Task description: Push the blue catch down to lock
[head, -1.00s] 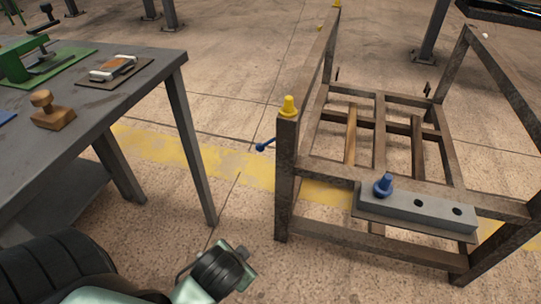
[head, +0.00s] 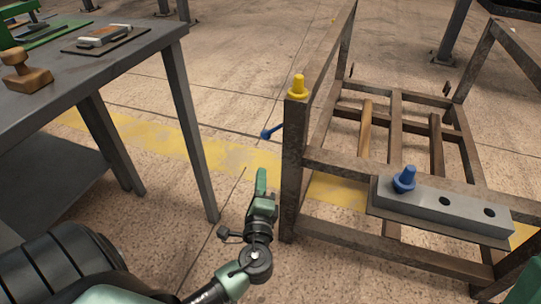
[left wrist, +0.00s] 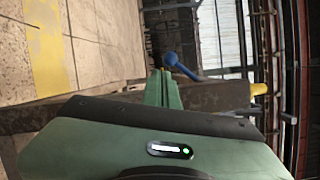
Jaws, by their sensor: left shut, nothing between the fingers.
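The blue catch (head: 269,133) is a short lever with a round knob, sticking out to the left from the front left post of the brown metal rack (head: 292,180). In the left wrist view the catch (left wrist: 180,65) shows just past the fingertips. My left gripper (head: 261,172) is shut and empty, with its green fingers pointing up. It stands left of the post, lower in the picture than the catch, and appears apart from it. The shut fingers also show in the left wrist view (left wrist: 160,78). My right gripper is not in view.
A yellow plug (head: 298,88) tops the post. A blue plug (head: 404,179) sits in a grey block (head: 450,208) with open holes on the rack's front. A grey table (head: 130,60) stands at left. Bare floor lies between table and rack.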

